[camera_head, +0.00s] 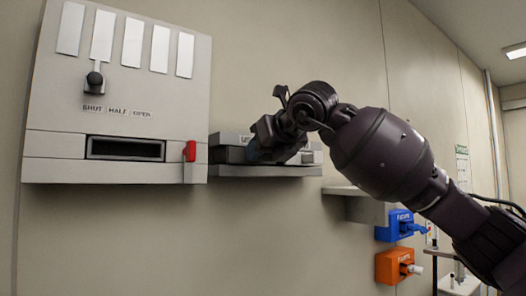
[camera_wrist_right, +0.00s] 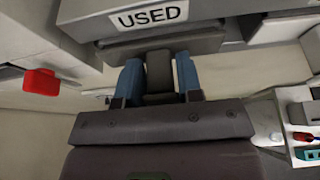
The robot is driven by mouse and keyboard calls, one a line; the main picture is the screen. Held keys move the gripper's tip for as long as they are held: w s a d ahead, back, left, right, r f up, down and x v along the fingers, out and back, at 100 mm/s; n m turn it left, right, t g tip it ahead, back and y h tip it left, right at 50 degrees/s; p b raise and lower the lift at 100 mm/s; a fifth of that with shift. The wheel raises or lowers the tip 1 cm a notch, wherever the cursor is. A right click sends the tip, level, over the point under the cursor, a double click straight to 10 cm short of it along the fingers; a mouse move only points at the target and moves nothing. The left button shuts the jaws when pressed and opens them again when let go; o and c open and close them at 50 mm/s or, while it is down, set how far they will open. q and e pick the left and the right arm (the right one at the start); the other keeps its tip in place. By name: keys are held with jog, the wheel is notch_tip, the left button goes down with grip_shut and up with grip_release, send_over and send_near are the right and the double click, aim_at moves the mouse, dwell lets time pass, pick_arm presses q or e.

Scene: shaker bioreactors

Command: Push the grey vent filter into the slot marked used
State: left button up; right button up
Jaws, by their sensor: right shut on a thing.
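My right gripper (camera_head: 262,150) is at the front of the small wall unit (camera_head: 232,138) whose partly hidden label starts with "US". In the right wrist view its blue fingers (camera_wrist_right: 159,82) are shut on the dark grey vent filter (camera_wrist_right: 160,70). The label USED (camera_wrist_right: 153,17) sits on the housing just above the filter. The filter's far end meets the dark area under that housing. How deep it sits in the slot, I cannot tell. In the head view my gripper hides the filter and most of the slot. My left gripper is not in view.
Left of the unit is a wall panel with a lever (camera_head: 94,79), a dark opening (camera_head: 125,149) and a red handle (camera_head: 190,151). A ledge (camera_head: 265,171) runs under the unit. Blue (camera_head: 397,226) and orange (camera_head: 394,265) valve blocks hang at lower right.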

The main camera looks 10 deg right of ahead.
jog(key=shift+w, duration=0.2)
jog(key=o, duration=0.8)
jog(key=shift+o, duration=1.1)
jog(key=shift+s+r, duration=0.1)
jog(key=shift+s, duration=0.2)
jog(key=b+v, duration=0.2)
jog(key=v, duration=0.8)
